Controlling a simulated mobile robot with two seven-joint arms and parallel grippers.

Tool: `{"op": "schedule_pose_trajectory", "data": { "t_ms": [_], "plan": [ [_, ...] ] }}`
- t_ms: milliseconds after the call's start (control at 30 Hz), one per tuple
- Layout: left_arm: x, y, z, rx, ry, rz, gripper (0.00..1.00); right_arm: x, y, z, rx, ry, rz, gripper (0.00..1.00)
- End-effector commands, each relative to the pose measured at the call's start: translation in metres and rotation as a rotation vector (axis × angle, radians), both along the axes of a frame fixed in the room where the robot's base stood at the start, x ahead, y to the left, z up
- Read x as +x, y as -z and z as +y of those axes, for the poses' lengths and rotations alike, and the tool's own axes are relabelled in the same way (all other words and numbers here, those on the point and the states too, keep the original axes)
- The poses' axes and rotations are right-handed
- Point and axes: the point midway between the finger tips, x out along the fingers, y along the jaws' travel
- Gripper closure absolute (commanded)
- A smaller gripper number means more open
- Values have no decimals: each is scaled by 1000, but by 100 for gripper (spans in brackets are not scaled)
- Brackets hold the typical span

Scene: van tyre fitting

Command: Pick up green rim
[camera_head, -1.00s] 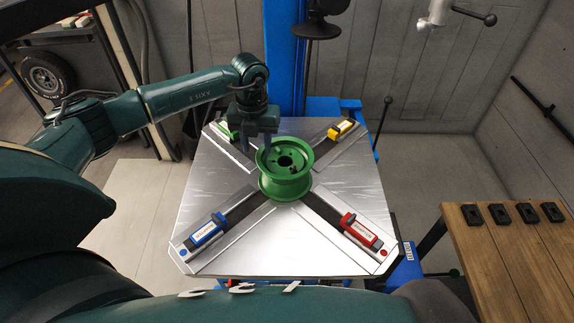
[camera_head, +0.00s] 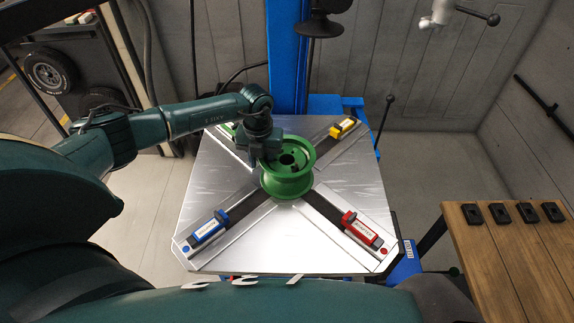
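The green rim (camera_head: 288,184) lies flat, open side up, at the middle of the metal turntable (camera_head: 225,172). My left gripper (camera_head: 264,158) reaches in from the left and is at the rim's back-left edge, overlapping it in the picture. Its fingertips are largely hidden against the rim, so I cannot tell whether they are closed on its wall. The rim still appears to rest on the turntable. My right gripper is not in view.
The turntable carries blue (camera_head: 209,228), red (camera_head: 359,229) and yellow (camera_head: 342,128) clamps, and a green one partly behind my arm. A blue column (camera_head: 287,60) stands behind. A wooden bench (camera_head: 505,250) with several black blocks is at the right.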

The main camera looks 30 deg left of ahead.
Motion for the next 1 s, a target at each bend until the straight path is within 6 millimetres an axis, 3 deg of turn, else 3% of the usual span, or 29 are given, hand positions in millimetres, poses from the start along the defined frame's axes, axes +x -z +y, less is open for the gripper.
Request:
{"op": "schedule_pose_trajectory", "data": {
  "t_ms": [367, 867, 1000],
  "plan": [
    [0, -1, 0, 0, 0, 0, 100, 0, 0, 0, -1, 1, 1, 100],
    [1, -2, 0, -1, -1, -3, 100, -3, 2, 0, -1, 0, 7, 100],
    [2, -12, 1, -1, -1, -6, 100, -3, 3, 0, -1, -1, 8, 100]
  ]
}}
